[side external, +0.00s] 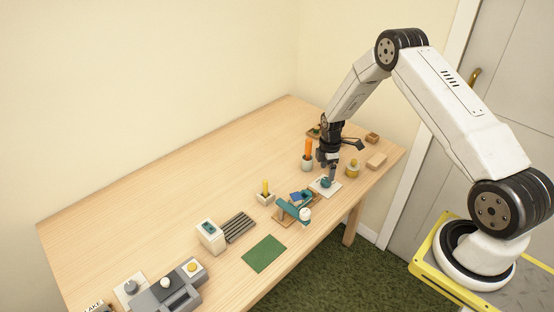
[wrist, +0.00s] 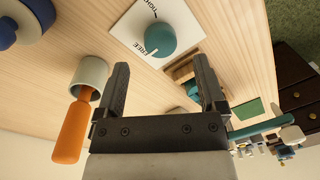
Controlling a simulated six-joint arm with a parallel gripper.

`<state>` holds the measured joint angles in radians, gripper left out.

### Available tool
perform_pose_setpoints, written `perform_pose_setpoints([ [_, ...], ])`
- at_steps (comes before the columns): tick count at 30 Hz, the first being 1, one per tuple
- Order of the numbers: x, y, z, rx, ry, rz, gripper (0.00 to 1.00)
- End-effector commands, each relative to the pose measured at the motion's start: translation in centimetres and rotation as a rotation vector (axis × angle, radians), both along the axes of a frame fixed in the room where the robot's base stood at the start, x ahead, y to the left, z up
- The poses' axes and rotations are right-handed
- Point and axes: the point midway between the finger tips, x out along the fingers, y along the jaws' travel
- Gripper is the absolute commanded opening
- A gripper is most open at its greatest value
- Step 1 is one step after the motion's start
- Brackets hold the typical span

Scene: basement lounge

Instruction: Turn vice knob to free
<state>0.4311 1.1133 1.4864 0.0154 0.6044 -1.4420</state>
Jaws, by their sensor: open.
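A teal round knob (wrist: 161,39) sits on a white plate (wrist: 128,31) printed with FREE and a second word, partly legible as TIGHT. My gripper (side external: 331,172) points down just above and behind the knob. In the wrist view my gripper (wrist: 161,72) is open and empty, its fingers spread to either side of the knob's line, apart from it.
An orange-handled tool (side external: 308,148) stands in a pale cup (side external: 307,165) close left of my gripper. A teal device (side external: 288,208) with a white ball (side external: 305,214) lies left of the plate. The table's back left is clear.

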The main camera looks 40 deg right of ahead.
Motion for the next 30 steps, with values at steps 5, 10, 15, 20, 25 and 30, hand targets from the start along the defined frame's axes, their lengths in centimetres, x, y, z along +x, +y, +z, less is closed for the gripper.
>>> perform_pose_setpoints([
  [5,0.1,-0.1,2.2,-0.001,-0.001,0.000,0.89],
  [10,0.1,-0.1,3.4,0.001,0.001,0.000,0.89],
  [15,0.1,-0.1,3.8,0.001,0.001,0.000,0.89],
  [20,0.1,-0.1,3.8,0.001,0.001,0.000,0.89],
  [25,0.1,0.0,3.9,0.000,0.000,-0.002,0.89],
  [30,0.1,0.8,4.9,-0.007,-0.007,-0.032,0.89],
])
